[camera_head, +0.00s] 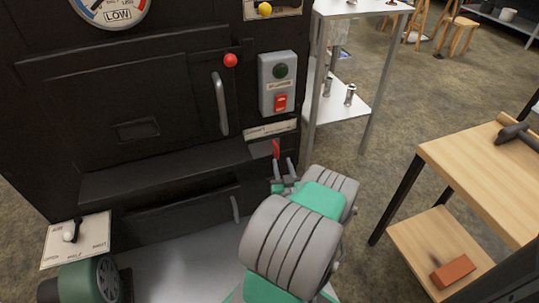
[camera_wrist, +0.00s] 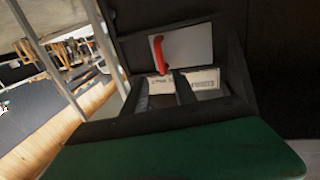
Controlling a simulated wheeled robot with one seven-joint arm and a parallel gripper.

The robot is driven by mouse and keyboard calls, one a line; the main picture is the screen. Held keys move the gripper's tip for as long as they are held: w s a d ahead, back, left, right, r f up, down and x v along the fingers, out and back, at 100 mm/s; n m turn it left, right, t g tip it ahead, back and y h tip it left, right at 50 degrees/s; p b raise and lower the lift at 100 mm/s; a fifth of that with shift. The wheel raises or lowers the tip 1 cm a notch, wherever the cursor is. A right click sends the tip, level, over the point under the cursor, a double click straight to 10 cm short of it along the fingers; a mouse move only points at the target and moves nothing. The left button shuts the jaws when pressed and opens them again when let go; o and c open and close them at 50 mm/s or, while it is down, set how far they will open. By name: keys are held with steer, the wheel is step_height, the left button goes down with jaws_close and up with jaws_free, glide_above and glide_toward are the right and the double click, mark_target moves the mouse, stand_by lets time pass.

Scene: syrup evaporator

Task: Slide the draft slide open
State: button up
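The draft slide shows as a small upright red handle (camera_head: 276,148) at the lower right of the black evaporator front, just below a pale label strip (camera_head: 270,129). In the wrist view the red handle (camera_wrist: 158,54) is curved and stands before a light grey plate. My gripper (camera_head: 284,165) is just below and to the right of the handle in the head view. Its two fingers are apart with nothing held. In the wrist view the handle's lower end lies near the gap between the fingertips (camera_wrist: 160,78); I cannot tell whether they touch.
The firebox door's handle (camera_head: 220,104) and a switch box (camera_head: 280,84) are above on the front. A lever on a plate (camera_head: 72,232) and a green motor (camera_head: 92,283) are at lower left. A metal shelf (camera_head: 335,108) and a wooden bench (camera_head: 490,170) stand to the right.

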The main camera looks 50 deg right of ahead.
mark_target(278, 152)
steer(key=x, duration=0.7)
steer(key=shift+w, duration=0.5)
steer(key=shift+d, duration=0.1)
jaws_close()
stand_by(0.7)
